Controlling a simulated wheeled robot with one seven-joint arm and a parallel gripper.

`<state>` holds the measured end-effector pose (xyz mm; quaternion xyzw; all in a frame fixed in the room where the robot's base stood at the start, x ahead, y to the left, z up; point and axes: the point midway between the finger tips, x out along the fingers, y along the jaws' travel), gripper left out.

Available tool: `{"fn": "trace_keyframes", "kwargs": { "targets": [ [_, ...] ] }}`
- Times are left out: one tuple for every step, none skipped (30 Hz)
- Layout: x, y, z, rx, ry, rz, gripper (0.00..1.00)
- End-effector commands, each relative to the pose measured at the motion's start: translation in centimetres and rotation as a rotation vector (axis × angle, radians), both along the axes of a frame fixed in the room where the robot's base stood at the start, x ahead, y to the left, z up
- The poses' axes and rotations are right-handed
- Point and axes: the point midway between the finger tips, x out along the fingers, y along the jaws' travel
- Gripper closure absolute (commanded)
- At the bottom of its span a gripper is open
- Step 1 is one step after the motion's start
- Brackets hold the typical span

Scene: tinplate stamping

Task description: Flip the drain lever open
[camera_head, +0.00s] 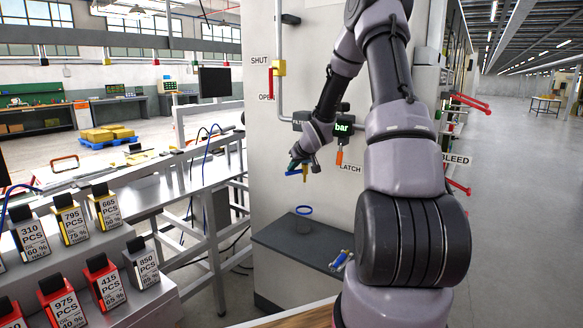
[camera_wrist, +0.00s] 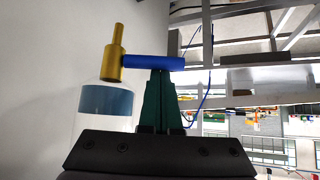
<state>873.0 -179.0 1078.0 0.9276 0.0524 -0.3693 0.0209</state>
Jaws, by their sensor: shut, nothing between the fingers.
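The drain lever is a blue bar (camera_wrist: 152,62) joined to a brass valve stem (camera_wrist: 114,60) in the wrist view. In the head view the blue lever (camera_head: 293,172) sticks out to the left of the brass piece (camera_head: 305,173), under the grey filter area. Beside them in the wrist view is a clear bowl (camera_wrist: 106,101) with a blue-grey band. My gripper (camera_wrist: 160,75) has its green fingers shut together, with nothing between them. Their tips are right at the lever's side near its free end; I cannot tell whether they touch. In the head view my gripper (camera_head: 296,162) is just above the lever.
A red handle (camera_head: 271,82) hangs between the SHUT and OPEN labels on the panel. An orange latch (camera_head: 339,157) hangs right of my gripper. Labelled blocks stand on the left bench.

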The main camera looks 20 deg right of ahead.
Motion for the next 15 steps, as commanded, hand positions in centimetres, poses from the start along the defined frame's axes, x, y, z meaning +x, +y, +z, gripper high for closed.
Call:
{"fn": "trace_keyframes", "kwargs": {
  "targets": [
    [-0.4, -0.2, -0.1, 0.000, 0.004, -0.002, 1.00],
    [-0.5, -0.3, -0.1, 0.001, 0.004, -0.003, 1.00],
    [-0.7, -0.4, -0.1, 0.000, 0.003, -0.004, 1.00],
    [-0.9, -0.4, -0.1, 0.000, 0.003, -0.004, 1.00],
    [-1.0, -0.5, -0.1, 0.000, 0.003, -0.002, 1.00],
    [-1.3, -0.6, -0.1, 0.000, 0.003, -0.002, 1.00],
    [-1.4, -0.6, -0.1, 0.000, 0.003, -0.002, 1.00],
    [-1.5, -0.7, -0.1, 0.000, 0.003, -0.002, 1.00],
    [-1.7, -0.9, -0.1, 0.001, 0.003, -0.003, 1.00],
    [-1.9, -1.0, -0.1, 0.000, 0.003, -0.004, 1.00],
    [-2.0, -1.1, -0.1, 0.000, 0.003, -0.004, 1.00],
    [-2.2, -1.2, -0.1, 0.000, 0.003, -0.004, 1.00],
    [-2.3, -1.3, -0.1, 0.000, 0.003, -0.004, 1.00],
    [-2.4, -1.4, -0.1, 0.000, 0.003, -0.004, 1.00],
    [-2.6, -1.6, -0.1, 0.000, 0.003, -0.004, 1.00]
  ]
}}
